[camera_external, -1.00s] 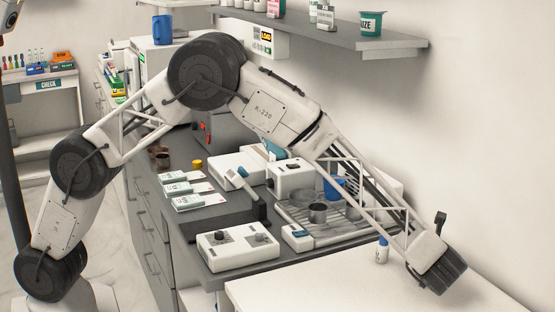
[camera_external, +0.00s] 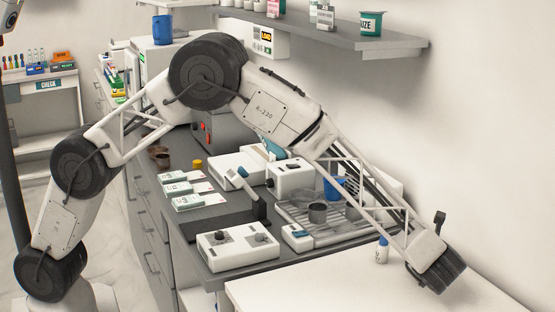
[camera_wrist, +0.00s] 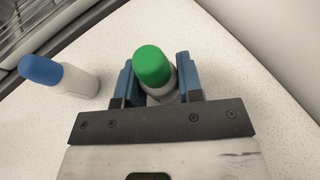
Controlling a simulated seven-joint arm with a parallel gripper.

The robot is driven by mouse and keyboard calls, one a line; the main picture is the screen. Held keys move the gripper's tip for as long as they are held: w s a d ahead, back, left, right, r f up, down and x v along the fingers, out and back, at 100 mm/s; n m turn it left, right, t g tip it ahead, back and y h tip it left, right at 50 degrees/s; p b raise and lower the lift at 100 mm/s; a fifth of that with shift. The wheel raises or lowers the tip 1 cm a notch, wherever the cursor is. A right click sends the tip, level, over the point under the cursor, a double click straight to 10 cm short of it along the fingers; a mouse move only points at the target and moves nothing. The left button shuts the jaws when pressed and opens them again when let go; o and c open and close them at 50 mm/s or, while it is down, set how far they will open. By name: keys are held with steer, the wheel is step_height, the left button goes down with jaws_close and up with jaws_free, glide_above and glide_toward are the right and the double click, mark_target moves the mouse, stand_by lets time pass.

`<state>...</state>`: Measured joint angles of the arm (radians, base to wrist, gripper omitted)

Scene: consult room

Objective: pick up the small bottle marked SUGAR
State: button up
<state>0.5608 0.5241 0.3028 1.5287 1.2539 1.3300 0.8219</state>
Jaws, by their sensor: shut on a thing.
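In the wrist view my gripper (camera_wrist: 160,85) has its two blue fingers on either side of a small white bottle with a green cap (camera_wrist: 154,67). It is shut on this bottle, which stands at the white speckled table top (camera_wrist: 215,50). No label shows on it, so I cannot tell whether it is marked SUGAR. A second small white bottle with a blue cap (camera_wrist: 62,75) stands to the left, apart from the fingers. In the external view the blue-capped bottle (camera_external: 382,251) is left of my gripper (camera_external: 438,285); the green-capped bottle is hidden there.
A wall (camera_external: 480,180) rises close on the right. A metal drying rack (camera_external: 330,233) with a grey cup (camera_external: 318,213) lies behind on the dark counter. A shelf (camera_external: 340,36) with containers hangs above. The front of the white table is clear (camera_external: 300,290).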

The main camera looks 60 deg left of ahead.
steer(key=shift+c, duration=0.3)
steer(key=shift+r, duration=0.15)
steer(key=shift+r, duration=4.85)
